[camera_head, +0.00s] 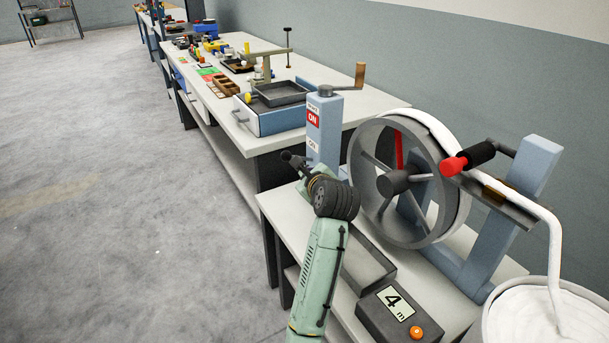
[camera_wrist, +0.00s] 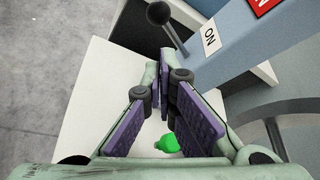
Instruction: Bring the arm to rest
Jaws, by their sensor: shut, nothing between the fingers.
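My gripper (camera_wrist: 164,75) shows in the wrist view with its purple-padded fingers converging at the tips, shut and empty. In the head view my green arm reaches up from the bottom edge and ends in a dark wrist beside the blue switch post; the fingers are mostly hidden there. The switch post (camera_head: 324,130) carries a red ON label and a lever with a black ball knob (camera_wrist: 159,13). The knob is a little beyond the fingertips in the wrist view. I cannot tell from these frames whether the gripper touches the lever.
A grey wheel (camera_head: 358,188) with a white sliver and a red-knobbed crank stands right of the arm. A counter box (camera_head: 388,309) reads 4 m. A white-filled can (camera_head: 507,318) stands at lower right. A green object (camera_wrist: 167,144) lies below the fingers. The left floor is clear.

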